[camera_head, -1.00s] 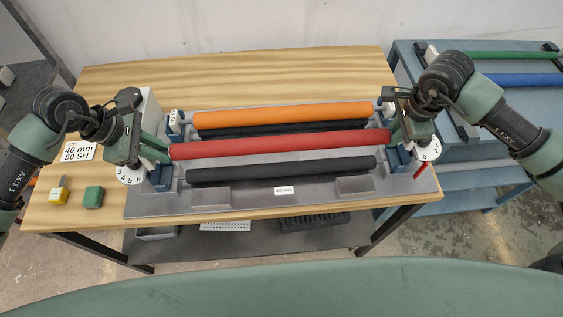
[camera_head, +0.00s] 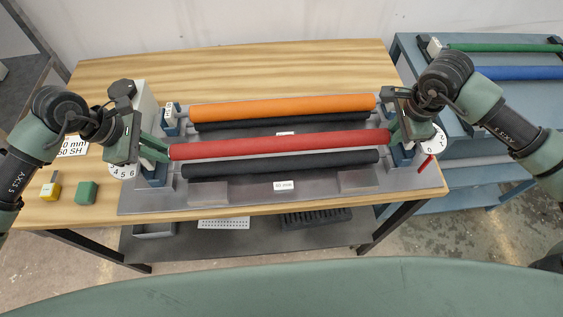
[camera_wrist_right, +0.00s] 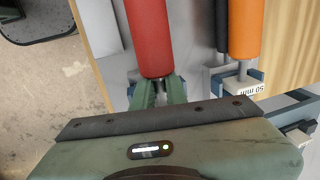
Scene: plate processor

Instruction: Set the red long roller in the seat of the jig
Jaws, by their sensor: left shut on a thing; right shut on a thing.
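The red long roller (camera_head: 280,145) lies level across the jig (camera_head: 205,197), held at its ends by both grippers. My left gripper (camera_head: 158,150) is shut on its left end. My right gripper (camera_head: 393,131) is shut on its right end; the right wrist view shows the green fingers (camera_wrist_right: 157,92) around the end below the red roller (camera_wrist_right: 150,38). The roller is above the jig, between the orange roller (camera_head: 280,109) behind and a black roller (camera_head: 280,164) in front. Whether its ends touch the blue seat blocks (camera_head: 153,174) is hidden by the grippers.
Another black roller (camera_head: 285,125) lies just in front of the orange one. A blue bench (camera_head: 470,120) with green and blue rollers stands at right. The wooden table's back is clear.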

